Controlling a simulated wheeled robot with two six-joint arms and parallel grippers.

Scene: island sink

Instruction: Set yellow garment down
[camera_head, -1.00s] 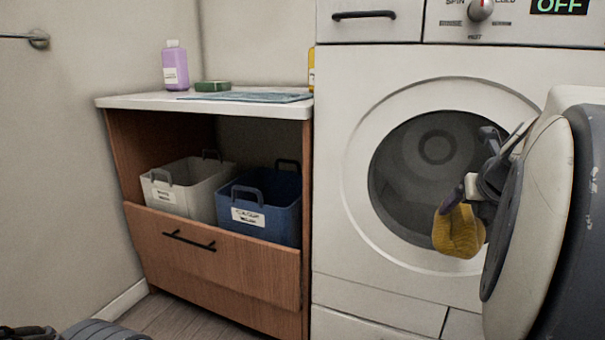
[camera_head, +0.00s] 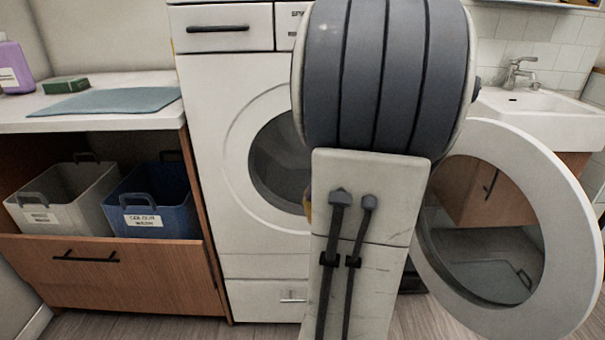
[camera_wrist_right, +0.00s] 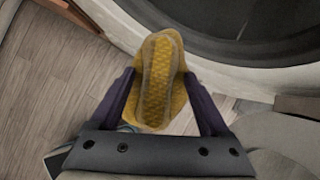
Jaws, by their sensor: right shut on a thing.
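The yellow garment (camera_wrist_right: 158,75) hangs between the two dark fingers of my right gripper (camera_wrist_right: 160,92) in the right wrist view. The gripper is shut on it, above the wooden floor and close to the washer's round opening. In the head view only a thin yellow sliver of the garment (camera_head: 308,208) shows at the left edge of my arm. My arm hides the rest of it and the right gripper. My left gripper is not in view.
The washer (camera_head: 235,110) has its round door (camera_head: 575,240) swung open to the right. Left of it, a grey basket (camera_head: 85,200) and a blue basket (camera_head: 160,190) sit in the tilted-out cabinet drawer (camera_head: 120,280). A cloth lies on the counter (camera_head: 25,118). A sink (camera_head: 540,110) is at right.

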